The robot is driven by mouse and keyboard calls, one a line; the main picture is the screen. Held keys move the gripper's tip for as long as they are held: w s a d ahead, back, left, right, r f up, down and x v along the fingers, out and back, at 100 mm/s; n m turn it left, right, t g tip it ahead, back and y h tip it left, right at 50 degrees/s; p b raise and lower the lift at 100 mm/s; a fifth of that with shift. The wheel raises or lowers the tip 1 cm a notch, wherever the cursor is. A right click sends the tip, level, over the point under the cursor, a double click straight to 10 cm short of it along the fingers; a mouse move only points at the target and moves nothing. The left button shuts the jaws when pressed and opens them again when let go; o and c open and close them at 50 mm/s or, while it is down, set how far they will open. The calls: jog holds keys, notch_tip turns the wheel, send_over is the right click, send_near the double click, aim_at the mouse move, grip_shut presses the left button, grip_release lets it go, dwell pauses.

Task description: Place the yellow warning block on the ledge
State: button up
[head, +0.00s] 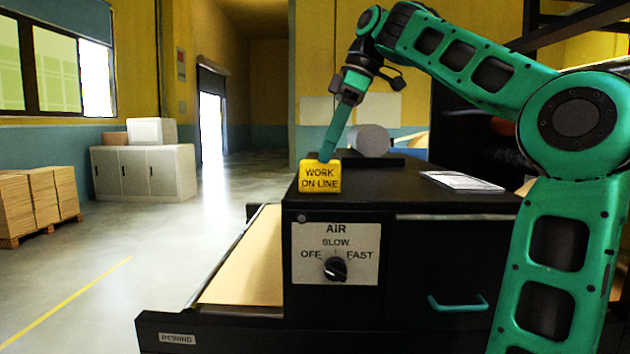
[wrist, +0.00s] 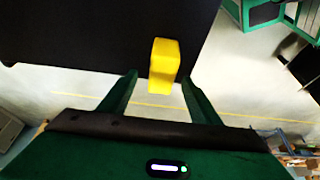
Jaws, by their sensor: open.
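The yellow warning block (head: 320,177), lettered "WORK ON LINE", stands upright at the front left corner of the black machine top (head: 400,192). My gripper (head: 328,157) reaches down to it from above and behind, hiding a little of its upper edge. In the wrist view, the block (wrist: 164,65) is between the open fingers (wrist: 159,82), with a visible gap on each side. A low black ledge with a "REWIND" label (head: 177,338) runs along the machine's lower front; I cannot tell whether it is the task's ledge.
A pale roll (head: 370,140) lies behind the block, and a white sheet (head: 461,181) lies to its right on the top. An AIR dial (head: 335,269) and a teal handle (head: 458,303) are on the front. A tan sheet (head: 245,262) slopes down at left.

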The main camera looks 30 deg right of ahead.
aim_at(319, 167)
jog(key=shift+x, duration=2.6)
jog(key=shift+s, duration=0.1)
jog(key=c, duration=1.3)
jog(key=shift+r, duration=0.15)
notch_tip(319, 167, up, 9)
jog(key=shift+f, duration=0.1)
jog(key=shift+r, duration=0.45)
